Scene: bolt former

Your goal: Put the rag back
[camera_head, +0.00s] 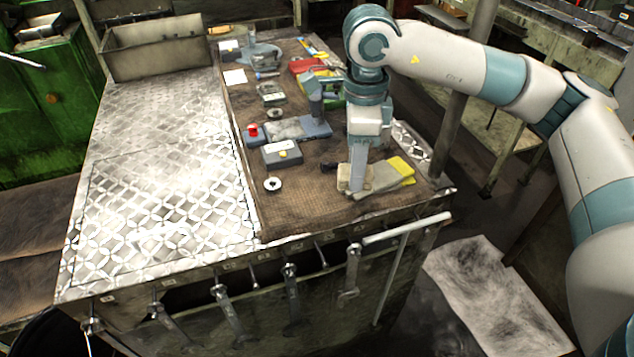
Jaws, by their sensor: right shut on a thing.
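The rag (384,182) looks like a folded grey-beige cloth, with a yellow part at its right side. It lies low over the brown mat near the front right corner of the bench. My right gripper (357,187) points straight down at the rag's left end and is shut on it. The fingers hide part of the rag there, and I cannot tell whether the rag fully rests on the mat. My left gripper is not in view.
The brown mat (232,112) holds a grey box with a red button (253,130), a grey box (281,153), a small round part (272,184) and tools further back. Wrenches (290,290) hang along the front edge. The metal plate (160,190) at left is clear. A post (455,115) stands at right.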

